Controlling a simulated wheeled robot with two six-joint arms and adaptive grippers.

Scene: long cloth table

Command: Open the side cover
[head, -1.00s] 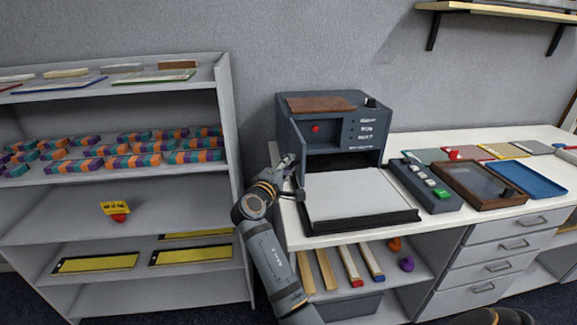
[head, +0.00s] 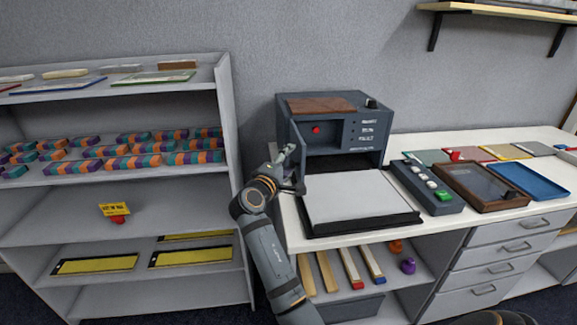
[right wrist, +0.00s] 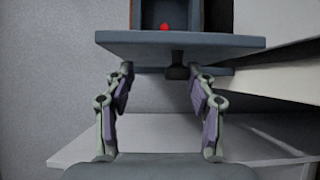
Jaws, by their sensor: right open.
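The grey machine (head: 376,105) stands on the white table with its front bay open to view. Its side cover (head: 298,146) is a dark panel at the bay's left edge, standing swung outward. My right gripper (head: 286,161) is at the outer side of this cover. In the right wrist view, the cover (right wrist: 180,42) spans the top, and its dark knob (right wrist: 177,71) sits between the tips of the open right gripper (right wrist: 160,80), nearer the right finger. No firm contact is visible. My left gripper is not in view.
A white-topped tray (head: 355,198) lies in front of the machine. A button panel (head: 428,184), a wooden box (head: 478,184) and a blue tray (head: 528,180) are to the right. A shelf unit (head: 230,130) stands close on the left of my arm.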

